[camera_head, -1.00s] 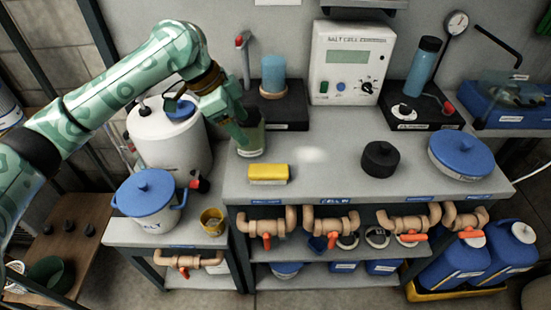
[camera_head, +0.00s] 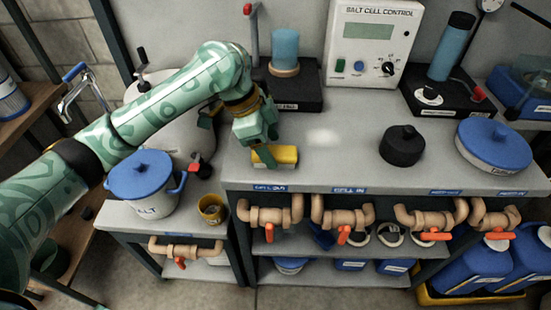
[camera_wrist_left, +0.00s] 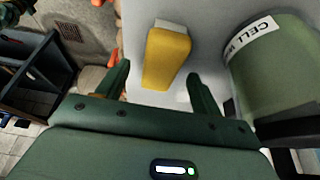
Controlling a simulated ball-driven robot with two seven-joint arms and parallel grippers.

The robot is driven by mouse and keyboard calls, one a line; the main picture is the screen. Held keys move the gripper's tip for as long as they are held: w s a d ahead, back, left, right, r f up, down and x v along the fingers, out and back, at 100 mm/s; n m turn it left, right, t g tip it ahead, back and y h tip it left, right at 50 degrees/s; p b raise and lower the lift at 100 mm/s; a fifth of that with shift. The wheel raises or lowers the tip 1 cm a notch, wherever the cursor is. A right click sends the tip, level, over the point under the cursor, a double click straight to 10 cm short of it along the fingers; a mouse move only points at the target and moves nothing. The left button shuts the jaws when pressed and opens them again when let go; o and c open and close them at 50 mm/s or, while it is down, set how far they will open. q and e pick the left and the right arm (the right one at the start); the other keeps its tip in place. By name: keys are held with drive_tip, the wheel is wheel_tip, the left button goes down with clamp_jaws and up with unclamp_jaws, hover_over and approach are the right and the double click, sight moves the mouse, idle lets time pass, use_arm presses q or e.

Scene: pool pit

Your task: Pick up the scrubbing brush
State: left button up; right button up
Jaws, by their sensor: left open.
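The scrubbing brush (camera_head: 286,154), a yellow block with pale bristles, lies on the grey counter (camera_head: 345,172) near its front left. My left gripper (camera_head: 264,157) is open and low over the brush, covering its left part in the head view. In the left wrist view the brush (camera_wrist_left: 168,58) shows between and just beyond the two open fingertips (camera_wrist_left: 159,77). I cannot tell whether a finger touches it. My right gripper is in neither view.
A green labelled container (camera_wrist_left: 275,65) stands close to one finger. A black round knob-like piece (camera_head: 401,147) and a blue-lidded dish (camera_head: 493,145) stand to the right. The blue-lidded salt pot (camera_head: 146,187) and yellow cup (camera_head: 211,209) stand on the lower left shelf.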

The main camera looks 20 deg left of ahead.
sight(273, 150)
use_arm(q)
drive_tip(key=b+x, duration=0.1)
drive_tip(key=x, duration=0.2)
drive_tip(key=shift+w+f, duration=0.1)
drive_tip(key=shift+f, duration=0.05)
drive_tip(key=shift+r, duration=0.25)
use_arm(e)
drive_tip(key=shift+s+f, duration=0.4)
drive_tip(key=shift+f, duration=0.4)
use_arm(q)
drive_tip(key=shift+f+p, duration=0.15)
drive_tip(key=shift+p, duration=0.3)
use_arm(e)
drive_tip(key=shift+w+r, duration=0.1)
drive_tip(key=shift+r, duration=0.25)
use_arm(q)
drive_tip(key=c, duration=1.2)
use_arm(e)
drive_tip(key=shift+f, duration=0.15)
